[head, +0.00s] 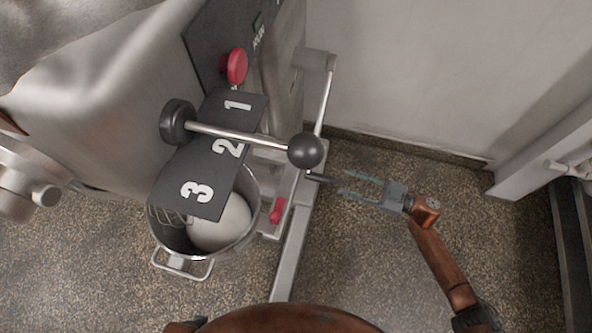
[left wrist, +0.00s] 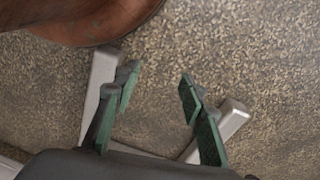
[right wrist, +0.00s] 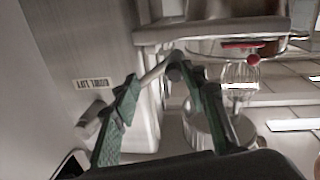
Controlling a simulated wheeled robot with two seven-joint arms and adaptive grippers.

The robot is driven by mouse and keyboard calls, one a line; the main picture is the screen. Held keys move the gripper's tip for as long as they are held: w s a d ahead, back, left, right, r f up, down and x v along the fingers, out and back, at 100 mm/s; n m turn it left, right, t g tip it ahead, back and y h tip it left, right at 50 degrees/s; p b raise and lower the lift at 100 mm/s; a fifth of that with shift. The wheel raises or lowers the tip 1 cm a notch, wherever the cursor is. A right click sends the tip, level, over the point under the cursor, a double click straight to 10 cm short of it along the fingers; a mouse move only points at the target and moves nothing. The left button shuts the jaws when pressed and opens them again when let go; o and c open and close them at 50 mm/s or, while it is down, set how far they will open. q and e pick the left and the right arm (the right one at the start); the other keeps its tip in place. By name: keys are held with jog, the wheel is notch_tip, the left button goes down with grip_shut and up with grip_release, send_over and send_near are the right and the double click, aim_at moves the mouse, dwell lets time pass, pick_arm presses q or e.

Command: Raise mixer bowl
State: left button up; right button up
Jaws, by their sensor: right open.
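The steel mixer bowl (head: 243,243) hangs under the mixer at the left of the head view, with pale dough inside. A lever with a dark grip (head: 322,179) juts from the mixer's side. My right gripper (head: 343,182) is open just right of this grip, its fingers pointing at it. In the right wrist view, the lever's metal rod (right wrist: 155,73) and dark end show close to the open fingers (right wrist: 152,82); contact cannot be told. My left gripper (left wrist: 158,86) is open and empty over the floor in the left wrist view; the head view does not show it.
A speed lever with a black ball knob (head: 306,151) crosses the numbered plate (head: 212,160). A red button (head: 236,66) sits above it. A label (right wrist: 92,83) is on the mixer column. The wall (head: 430,70) stands behind; floor right of the mixer is clear.

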aim_at(326, 180)
jog(key=a+b, duration=0.1)
jog(key=a, duration=0.1)
jog(key=a+n+g, duration=0.1)
jog(key=a, duration=0.2)
jog(key=a+g+b, duration=0.1)
jog(key=a, duration=0.2)
jog(key=shift+r+y+b, duration=0.3)
jog(key=shift+r, duration=0.1)
pick_arm(q)
jog(key=shift+t+h, duration=0.5)
jog(key=shift+t, duration=0.4)
jog(key=shift+w+d+f, duration=0.4)
jog(key=shift+w+d, duration=0.1)
jog(key=shift+w, duration=0.15)
jog(key=shift+w+d+f, duration=0.45)
jog(key=shift+w+d, duration=0.05)
jog(key=shift+w, duration=0.2)
jog(key=shift+w+d+f, duration=0.4)
jog(key=shift+w+d, duration=0.1)
jog(key=shift+w, duration=0.15)
pick_arm(e)
jog(key=shift+w+a+r, duration=0.15)
jog(key=shift+w+a, duration=0.05)
jog(key=shift+a, duration=0.4)
jog(key=shift+c, duration=0.4)
grip_shut()
